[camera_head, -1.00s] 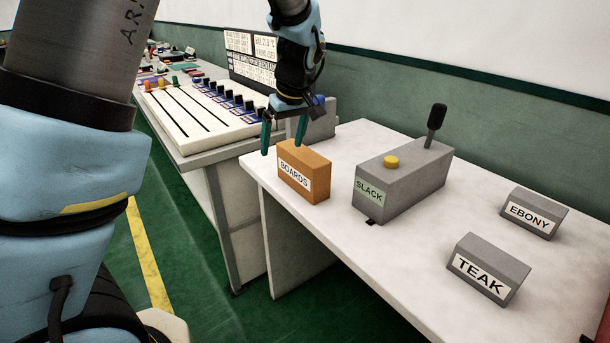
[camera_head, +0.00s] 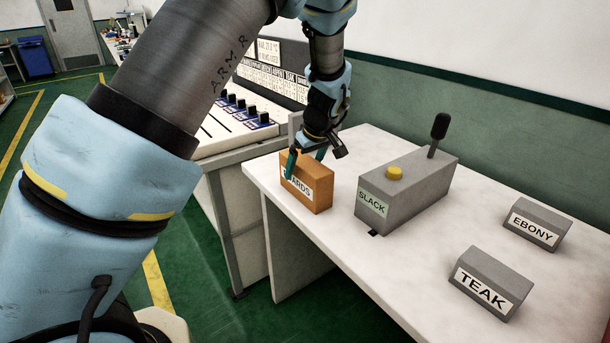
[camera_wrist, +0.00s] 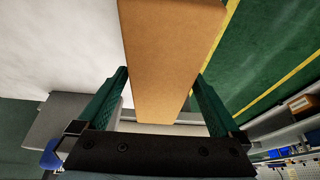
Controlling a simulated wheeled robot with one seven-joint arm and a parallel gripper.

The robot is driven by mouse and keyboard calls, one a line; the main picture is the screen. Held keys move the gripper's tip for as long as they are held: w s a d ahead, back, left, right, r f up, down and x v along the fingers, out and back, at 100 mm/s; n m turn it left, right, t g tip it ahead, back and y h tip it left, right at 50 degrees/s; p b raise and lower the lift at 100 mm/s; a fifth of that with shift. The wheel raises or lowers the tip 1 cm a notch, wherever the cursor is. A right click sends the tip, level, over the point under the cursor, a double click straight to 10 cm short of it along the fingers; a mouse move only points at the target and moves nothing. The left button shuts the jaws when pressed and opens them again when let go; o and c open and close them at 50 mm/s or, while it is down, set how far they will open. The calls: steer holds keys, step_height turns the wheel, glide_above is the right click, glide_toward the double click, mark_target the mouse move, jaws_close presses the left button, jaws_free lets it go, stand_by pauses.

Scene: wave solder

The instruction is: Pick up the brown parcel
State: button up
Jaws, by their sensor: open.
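The brown parcel (camera_head: 318,195), with a white label ending in "ARDS", stands at the near left corner of the white table (camera_head: 345,245). My gripper (camera_head: 305,168) is over the parcel from above, with one green finger in front of the labelled face and covering part of the label. In the wrist view the parcel (camera_wrist: 172,55) lies between the two open fingers of my gripper (camera_wrist: 163,95). A gap shows near the left finger; the right finger is close to the parcel's side. I cannot tell whether it touches.
A grey box labelled SLACK (camera_head: 410,192), with a yellow button and a black lever, stands right of the parcel. Signs reading EBONY (camera_head: 538,225) and TEAK (camera_head: 490,284) stand farther right. A control desk (camera_head: 215,130) is behind to the left.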

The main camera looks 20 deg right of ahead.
steer(key=shift+x, duration=0.95)
steer(key=shift+f, duration=0.3)
steer(key=shift+c, duration=0.4)
jaws_close()
